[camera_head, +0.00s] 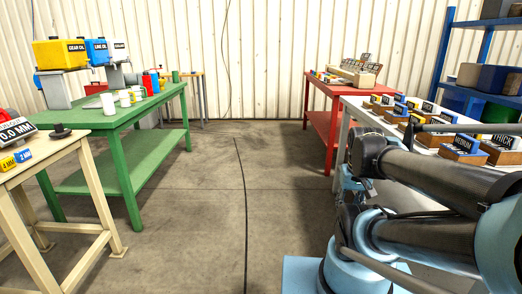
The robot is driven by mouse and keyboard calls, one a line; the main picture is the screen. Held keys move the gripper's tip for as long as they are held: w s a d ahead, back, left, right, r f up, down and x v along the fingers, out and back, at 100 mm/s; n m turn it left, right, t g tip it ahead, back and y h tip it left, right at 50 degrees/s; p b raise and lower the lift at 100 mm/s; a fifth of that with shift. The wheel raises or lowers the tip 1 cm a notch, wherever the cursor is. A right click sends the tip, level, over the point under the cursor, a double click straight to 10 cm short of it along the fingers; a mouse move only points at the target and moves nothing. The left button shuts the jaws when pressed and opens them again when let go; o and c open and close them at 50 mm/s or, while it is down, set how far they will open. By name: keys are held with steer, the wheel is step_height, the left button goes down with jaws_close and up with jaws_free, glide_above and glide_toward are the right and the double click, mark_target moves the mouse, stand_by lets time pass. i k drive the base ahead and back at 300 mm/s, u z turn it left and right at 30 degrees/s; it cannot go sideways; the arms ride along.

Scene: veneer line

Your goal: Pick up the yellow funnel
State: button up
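I cannot make out a yellow funnel for certain in this view. The green table (85,118) at the left carries a yellow gear oil container (58,54), a blue oil container (97,51) and a white one (117,50), raised on grey stands. In front of them stand several small whitish and yellow-green vessels (124,98) and a red item (148,85), too small to tell apart. My arm fills the lower right, and I see no gripper fingers in the picture.
A cream table (45,150) with a thickness sign stands at the near left. A red table (322,88) is at the back right. A pale table with labelled boxes (463,150) is at the right, before blue shelving (445,45). The middle floor is clear, with a dark cable (243,190) along it.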

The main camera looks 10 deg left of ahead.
mark_target(161, 85)
steer(key=u, duration=0.1)
steer(key=i, duration=2.2)
steer(key=u, duration=0.4)
steer(key=i, duration=1.1)
steer(key=u, duration=0.3)
steer(key=i, duration=1.15)
steer(key=u, duration=0.5)
steer(key=i, duration=2)
steer(key=u, duration=0.3)
